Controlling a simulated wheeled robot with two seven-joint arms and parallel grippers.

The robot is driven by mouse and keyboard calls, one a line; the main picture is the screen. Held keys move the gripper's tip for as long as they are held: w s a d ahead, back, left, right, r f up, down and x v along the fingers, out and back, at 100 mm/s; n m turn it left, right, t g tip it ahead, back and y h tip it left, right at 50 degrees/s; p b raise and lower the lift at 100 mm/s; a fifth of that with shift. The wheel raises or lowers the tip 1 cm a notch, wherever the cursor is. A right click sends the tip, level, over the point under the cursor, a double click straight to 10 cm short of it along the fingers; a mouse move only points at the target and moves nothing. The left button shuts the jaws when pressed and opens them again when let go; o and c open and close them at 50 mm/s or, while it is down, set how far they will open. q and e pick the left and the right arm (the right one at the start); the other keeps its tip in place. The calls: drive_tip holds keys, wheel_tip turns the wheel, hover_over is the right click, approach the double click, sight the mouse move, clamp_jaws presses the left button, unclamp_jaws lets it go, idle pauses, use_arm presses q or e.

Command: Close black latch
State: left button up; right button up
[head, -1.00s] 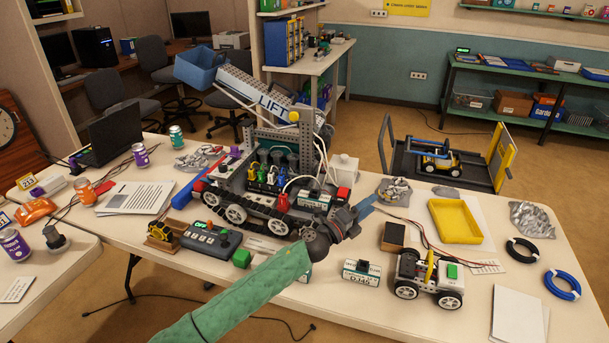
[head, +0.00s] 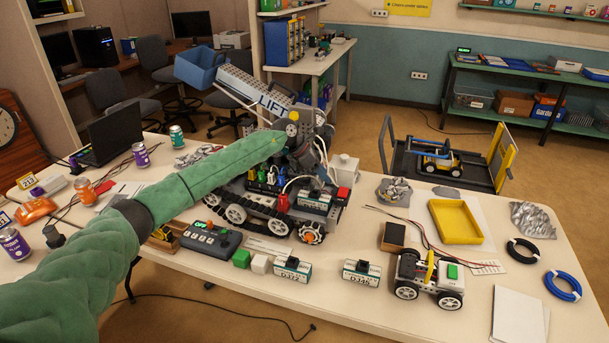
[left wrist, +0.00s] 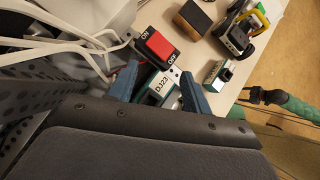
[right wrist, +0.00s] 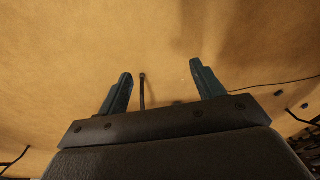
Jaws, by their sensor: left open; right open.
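The tracked model vehicle (head: 262,212) stands on the table. A white and teal module (head: 314,202) sits in its near right side, below my left gripper (head: 319,174). In the left wrist view the module (left wrist: 161,90), labelled DJ23, shows between the two open blue fingers of my left gripper (left wrist: 159,82). Nothing is seen gripped. I cannot clearly make out the black latch; the gripper and its body hide part of that area. My right gripper (right wrist: 163,88) is open and empty above the floor, outside the head view.
A red ON/OFF switch (left wrist: 159,46) and white cables (left wrist: 85,42) are close to the left fingers. Two loose modules (head: 291,270) (head: 361,273) and a small white car (head: 428,281) stand at the table's front. A yellow tray (head: 456,222) lies to the right.

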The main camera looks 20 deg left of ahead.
sight(306, 177)
use_arm(q)
drive_tip(key=w+a+r+y, duration=0.2)
drive_tip(key=a+r+y, duration=0.1)
drive_tip(key=a, duration=0.7)
drive_tip(key=shift+g, duration=0.5)
drive_tip(key=p+x, duration=0.2)
drive_tip(key=x, duration=0.3)
drive_tip(key=shift+d+f+p, duration=0.1)
drive_tip(key=shift+f+p, duration=0.25)
drive_tip(key=shift+f, duration=0.05)
drive_tip(key=shift+x, duration=0.9)
use_arm(e)
drive_tip(key=s+d+f, duration=0.1)
drive_tip(key=s+f, duration=0.2)
drive_tip(key=f, duration=0.8)
drive_tip(key=shift+d+f, duration=0.3)
use_arm(q)
drive_tip(key=shift+c, duration=0.4)
drive_tip(key=c, duration=0.9)
